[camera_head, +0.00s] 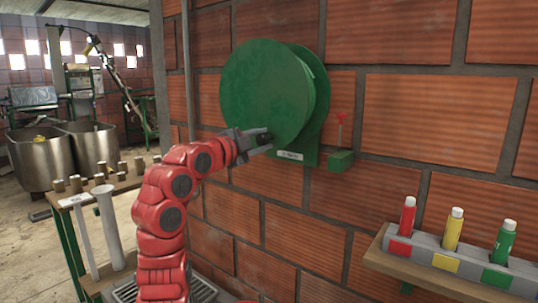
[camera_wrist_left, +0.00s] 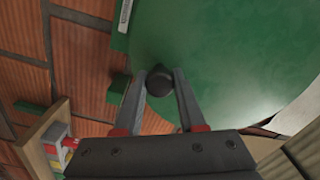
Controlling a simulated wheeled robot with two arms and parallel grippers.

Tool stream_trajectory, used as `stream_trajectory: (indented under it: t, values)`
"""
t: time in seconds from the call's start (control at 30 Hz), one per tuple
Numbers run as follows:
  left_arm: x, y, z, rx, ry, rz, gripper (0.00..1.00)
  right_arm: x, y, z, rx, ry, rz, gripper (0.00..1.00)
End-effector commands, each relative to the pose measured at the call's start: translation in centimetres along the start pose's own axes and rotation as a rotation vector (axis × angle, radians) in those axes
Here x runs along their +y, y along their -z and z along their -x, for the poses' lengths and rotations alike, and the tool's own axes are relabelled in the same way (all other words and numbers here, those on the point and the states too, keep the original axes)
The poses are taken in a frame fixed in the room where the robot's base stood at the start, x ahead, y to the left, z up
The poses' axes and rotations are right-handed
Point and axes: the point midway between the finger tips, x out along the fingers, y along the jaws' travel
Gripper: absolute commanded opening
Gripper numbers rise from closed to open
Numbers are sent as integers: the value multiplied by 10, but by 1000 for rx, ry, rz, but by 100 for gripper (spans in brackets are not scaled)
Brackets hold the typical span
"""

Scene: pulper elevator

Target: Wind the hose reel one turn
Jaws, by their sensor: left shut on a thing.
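The green hose reel (camera_head: 262,92) is mounted on the brick wall in the middle of the head view. Its round face (camera_wrist_left: 220,50) fills the upper right of the left wrist view. My left gripper (camera_head: 262,142) is at the lower part of the reel face. In the left wrist view its fingers are shut on a dark round crank knob (camera_wrist_left: 160,80) that stands out from the face. The gripper hides the knob in the head view. My right gripper is not in view.
A small green block with a red-topped part (camera_head: 341,158) is on the wall right of the reel. A wooden shelf (camera_head: 375,258) holds red, yellow and green bottles at the lower right. A rack (camera_head: 75,200) with tubes and metal vats (camera_head: 40,160) stand left.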

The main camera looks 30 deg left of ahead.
Motion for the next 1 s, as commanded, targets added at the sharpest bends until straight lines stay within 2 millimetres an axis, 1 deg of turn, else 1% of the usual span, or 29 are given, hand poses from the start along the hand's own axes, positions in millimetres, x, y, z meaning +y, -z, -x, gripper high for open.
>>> stream_trajectory:
  t: [0.03,0.1,0.4,0.7,1.0]
  values:
    - [4,-8,0,-3,-1,-40,0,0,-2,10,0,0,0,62]
    - [3,-14,0,-2,-3,-99,0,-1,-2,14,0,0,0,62]
    - [-3,-35,-1,-2,-5,-304,0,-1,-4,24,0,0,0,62]
    - [-8,-44,0,0,-1,-406,0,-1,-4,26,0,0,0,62]
    - [-10,-46,-1,-1,-1,-425,0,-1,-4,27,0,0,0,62]
